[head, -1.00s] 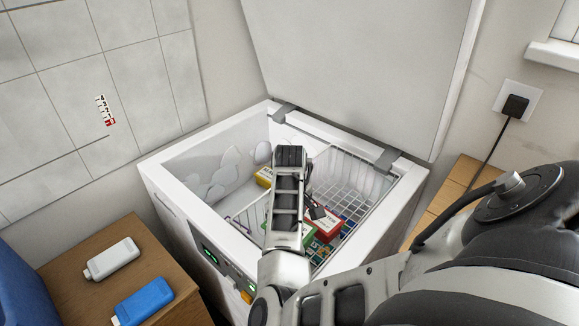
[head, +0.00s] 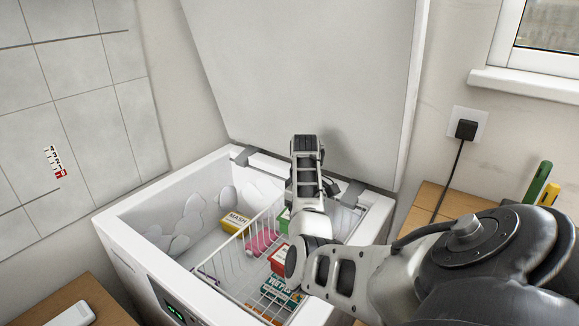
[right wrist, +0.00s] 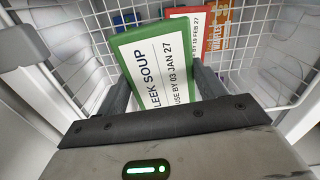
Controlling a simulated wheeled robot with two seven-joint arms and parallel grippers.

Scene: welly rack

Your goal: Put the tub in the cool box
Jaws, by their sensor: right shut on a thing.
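A tub with a green rim and a white label reading LEEK SOUP (right wrist: 150,62) is between the fingers of my right gripper (right wrist: 163,88) in the right wrist view. The gripper is shut on it, and the tub is tilted in that picture. In the head view my right arm reaches over the open chest freezer (head: 125,225), with its wrist near the back hinges. The fingertips are hidden there; a small green patch (head: 284,219) beside the arm may be the tub. I see no cool box now. My left gripper is out of view.
White wire baskets (head: 222,262) hang in the freezer. A yellow MASH pack (head: 235,223), a pink item (head: 261,241), a red-rimmed tub (head: 278,260) and a green pack (head: 280,291) lie inside. The raised lid (head: 305,70) stands behind. Wooden surfaces flank the freezer.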

